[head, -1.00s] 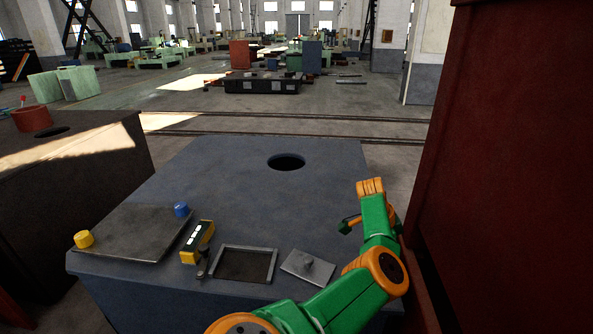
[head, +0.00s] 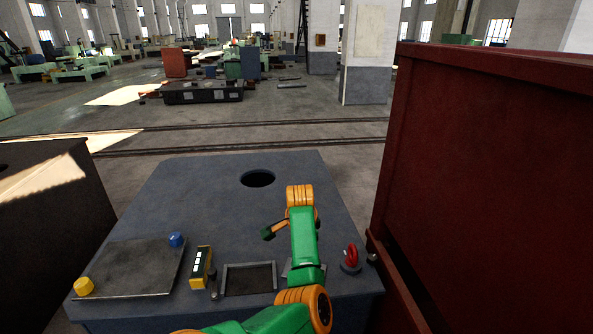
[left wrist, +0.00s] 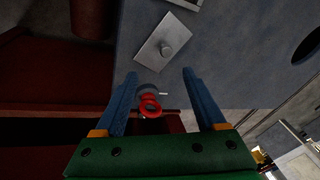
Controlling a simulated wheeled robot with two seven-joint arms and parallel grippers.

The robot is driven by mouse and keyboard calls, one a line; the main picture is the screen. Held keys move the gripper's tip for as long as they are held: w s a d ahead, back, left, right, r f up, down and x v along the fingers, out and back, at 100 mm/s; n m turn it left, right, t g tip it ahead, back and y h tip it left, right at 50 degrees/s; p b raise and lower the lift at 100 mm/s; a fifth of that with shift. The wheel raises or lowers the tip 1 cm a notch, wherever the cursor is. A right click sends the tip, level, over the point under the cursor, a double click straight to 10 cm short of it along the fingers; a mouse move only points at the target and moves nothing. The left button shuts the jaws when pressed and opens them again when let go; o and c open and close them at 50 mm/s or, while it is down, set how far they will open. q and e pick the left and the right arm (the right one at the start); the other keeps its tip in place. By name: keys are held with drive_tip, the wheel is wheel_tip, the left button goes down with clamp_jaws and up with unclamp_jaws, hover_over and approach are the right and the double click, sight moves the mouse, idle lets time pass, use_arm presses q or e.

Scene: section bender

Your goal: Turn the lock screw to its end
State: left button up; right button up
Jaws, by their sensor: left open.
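No part can be told for sure as the lock screw. A red knob (head: 350,257) on a grey round base stands at the right front corner of the blue-grey machine top (head: 230,220); it also shows in the left wrist view (left wrist: 150,105). A small rounded knob (head: 372,258) sits right of it. A metal plate with a round stud (left wrist: 165,47) lies nearby, mostly behind my arm in the head view. My left gripper (left wrist: 160,73) is open; its blue fingers lie either side of the red knob in the picture, apart from it. My right gripper is out of view.
A tall red cabinet (head: 480,190) stands close on the right. On the top are a square frame (head: 249,278), a yellow button box (head: 201,268), a plate (head: 130,267) with blue and yellow knobs, and a round hole (head: 257,178).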

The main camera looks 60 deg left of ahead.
use_arm(q)
drive_tip(key=s+d+f+y, duration=0.1)
drive_tip(key=s+d+f, duration=0.1)
drive_tip(key=d, duration=0.4)
drive_tip(key=s+d+f+m+t+y, duration=0.1)
drive_tip(key=s+d+f, duration=0.2)
drive_tip(key=d+f, duration=0.2)
drive_tip(key=shift+s+d+f, duration=0.3)
drive_tip(key=shift+s+d, duration=0.05)
drive_tip(key=shift+d, duration=0.15)
